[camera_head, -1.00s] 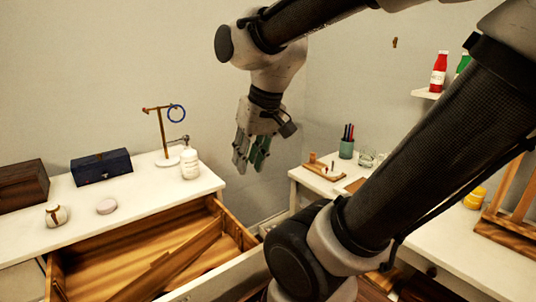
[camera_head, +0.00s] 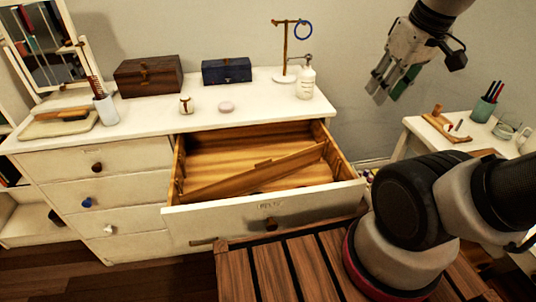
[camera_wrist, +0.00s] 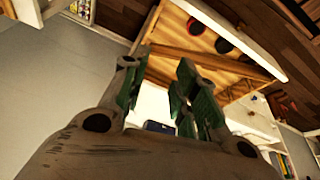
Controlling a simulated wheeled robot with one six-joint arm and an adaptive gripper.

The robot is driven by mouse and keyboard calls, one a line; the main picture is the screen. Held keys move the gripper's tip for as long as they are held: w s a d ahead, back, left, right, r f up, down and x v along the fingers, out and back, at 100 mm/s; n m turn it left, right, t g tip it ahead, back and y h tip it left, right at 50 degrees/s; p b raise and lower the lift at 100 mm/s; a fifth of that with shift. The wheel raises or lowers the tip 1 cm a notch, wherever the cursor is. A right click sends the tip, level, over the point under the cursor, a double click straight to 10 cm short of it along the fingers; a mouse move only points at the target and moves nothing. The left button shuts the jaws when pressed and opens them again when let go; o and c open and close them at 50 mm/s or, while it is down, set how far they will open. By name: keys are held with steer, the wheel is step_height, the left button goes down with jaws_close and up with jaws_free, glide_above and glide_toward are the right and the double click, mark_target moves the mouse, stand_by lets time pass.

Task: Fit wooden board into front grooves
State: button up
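The wooden board (camera_head: 255,176) lies slantwise inside the open top drawer (camera_head: 330,199), running from the front left to the back right. In the head view it appears tilted across the drawer; whether its ends touch any groove cannot be told. My gripper (camera_head: 384,92) hangs to the right of the drawer, above and apart from it, with nothing held. In the wrist view my gripper (camera_wrist: 158,65) shows its green-padded fingers spread with a gap between them. The drawer's wooden inside shows beyond the fingers, with what looks like the board (camera_wrist: 215,62) across it.
A white desk (camera_head: 420,125) stands at right. A slatted wooden surface (camera_head: 285,270) lies before the drawer.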

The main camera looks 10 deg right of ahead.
steer(key=w+a+f+n+g, duration=0.2)
steer(key=w+a+f+n, duration=0.5)
steer(key=w+a+n, duration=0.15)
steer(key=n+g, duration=0.2)
steer(key=n, duration=1)
glide_above(262, 172)
step_height(262, 172, down, 18)
step_height(262, 172, down, 6)
steer(key=shift+w+d+f, duration=0.1)
steer(key=shift+w+f, duration=0.05)
steer(key=shift+f, duration=0.55)
jaws_close()
